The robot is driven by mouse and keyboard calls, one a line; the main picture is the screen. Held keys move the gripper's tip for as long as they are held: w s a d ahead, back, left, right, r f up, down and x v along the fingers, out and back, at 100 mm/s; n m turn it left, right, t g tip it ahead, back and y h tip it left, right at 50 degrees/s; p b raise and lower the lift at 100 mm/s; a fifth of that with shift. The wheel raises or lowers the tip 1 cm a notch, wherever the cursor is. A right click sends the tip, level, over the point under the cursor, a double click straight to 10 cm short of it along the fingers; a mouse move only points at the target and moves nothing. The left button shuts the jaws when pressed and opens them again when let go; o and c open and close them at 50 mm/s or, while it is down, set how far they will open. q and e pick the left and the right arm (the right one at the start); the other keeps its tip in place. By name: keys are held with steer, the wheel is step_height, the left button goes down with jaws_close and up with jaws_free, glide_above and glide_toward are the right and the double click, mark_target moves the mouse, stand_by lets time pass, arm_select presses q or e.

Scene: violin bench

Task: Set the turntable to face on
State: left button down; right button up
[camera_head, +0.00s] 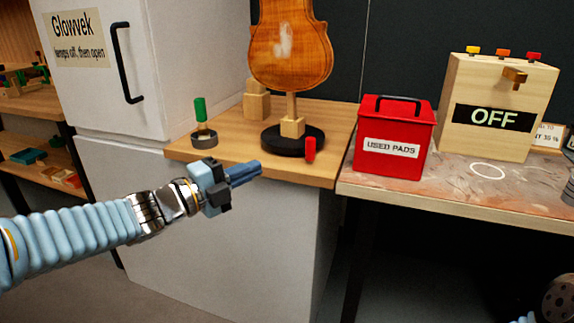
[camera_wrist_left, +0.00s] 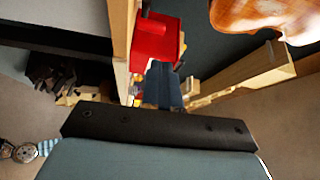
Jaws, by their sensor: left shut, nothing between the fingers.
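The turntable is a round black disc (camera_head: 272,143) on the wooden bench top, with a wooden post (camera_head: 292,126) at its middle. A violin body (camera_head: 290,45) stands upright on the post, with a pale patch on its face. A red peg (camera_head: 310,149) stands at the disc's front right edge. My left gripper (camera_head: 256,172) is shut and empty, in front of the bench edge and left of the red peg, apart from the disc. Its blue fingers (camera_wrist_left: 163,85) show in the left wrist view, with part of the violin (camera_wrist_left: 265,18) at the upper right. My right gripper is not clearly in view.
A green-handled tool (camera_head: 201,125) stands on the bench left of the disc. A white cabinet (camera_head: 105,65) is behind it. A red "USED PADS" bin (camera_head: 392,140) and a wooden "OFF" box (camera_head: 495,105) stand on the right table (camera_head: 440,192). A gap separates bench and table.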

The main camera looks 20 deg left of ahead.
arm_select(q)
steer(key=a+f, duration=0.1)
glide_toward(313, 155)
steer(key=shift+m+g+y, duration=0.3)
steer(key=w, duration=0.1)
steer(key=w+d, duration=0.1)
steer(key=w, duration=0.1)
steer(key=w+d+r, duration=0.1)
steer(key=w, duration=0.1)
steer(key=shift+w+d+r, duration=0.1)
steer(key=shift+w+d, duration=0.1)
steer(key=shift+w+d+f+b, duration=0.25)
steer(key=shift+d+b, duration=0.35)
steer(key=shift+b, duration=0.4)
steer(key=shift+w+d+r, duration=0.1)
steer(key=shift+d, duration=0.15)
steer(key=shift+r, duration=0.2)
